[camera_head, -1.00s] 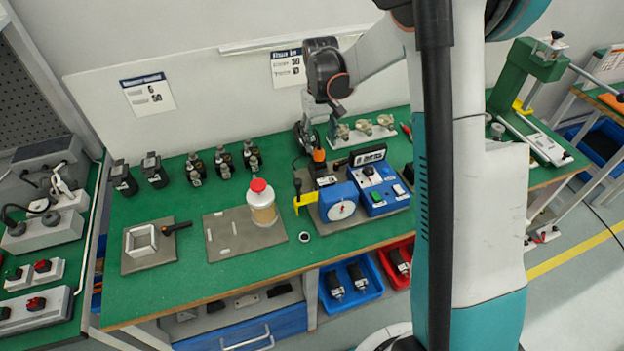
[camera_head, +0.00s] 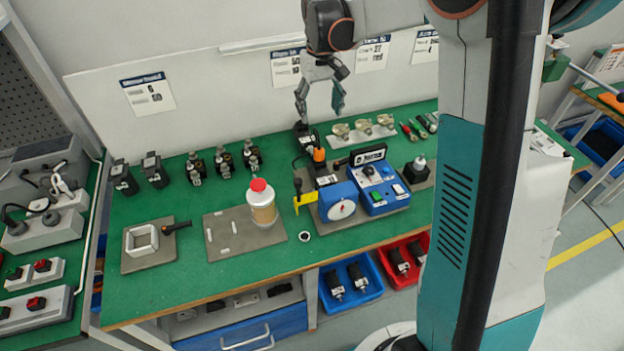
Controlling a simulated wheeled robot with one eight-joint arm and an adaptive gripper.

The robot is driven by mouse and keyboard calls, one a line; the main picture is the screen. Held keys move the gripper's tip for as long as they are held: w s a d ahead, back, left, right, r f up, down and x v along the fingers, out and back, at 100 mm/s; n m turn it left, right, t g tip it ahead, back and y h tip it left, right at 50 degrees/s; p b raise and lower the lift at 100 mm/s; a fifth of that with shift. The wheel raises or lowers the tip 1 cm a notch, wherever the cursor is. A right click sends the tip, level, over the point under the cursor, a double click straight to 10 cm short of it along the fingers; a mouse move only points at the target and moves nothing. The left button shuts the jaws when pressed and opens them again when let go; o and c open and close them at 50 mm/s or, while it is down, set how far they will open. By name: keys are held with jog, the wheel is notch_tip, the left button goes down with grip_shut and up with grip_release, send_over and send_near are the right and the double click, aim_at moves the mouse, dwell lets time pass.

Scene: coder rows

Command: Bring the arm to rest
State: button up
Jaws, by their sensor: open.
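My gripper (camera_head: 320,108) hangs from my raised arm in the upper middle of the head view, fingers pointing down. Its two fingers are spread apart and nothing shows between them. In the picture it appears above the back of the green bench (camera_head: 350,240), in front of the white back panel (camera_head: 205,100). How high it is over the bench cannot be told exactly. My arm column covers much of the right side of the view.
A red-capped bottle (camera_head: 262,203) stands on a grey plate. Several dark coders stand at the back left. The bench front is mostly clear.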

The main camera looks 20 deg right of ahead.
jog(key=shift+r, duration=1.05)
jog(key=s+a+r+t, duration=0.2)
jog(key=s+r, duration=0.2)
jog(key=s, duration=0.3)
jog(key=s+a+r+t, duration=0.1)
jog(key=s+r+t, duration=0.15)
jog(key=s, duration=0.55)
jog(key=s+a+f+t, duration=0.1)
jog(key=s, duration=0.5)
jog(key=s+a+f+t, duration=0.1)
jog(key=s+f+t, duration=0.1)
jog(key=s, duration=0.5)
jog(key=shift+a, duration=0.25)
jog(key=shift+c, duration=0.2)
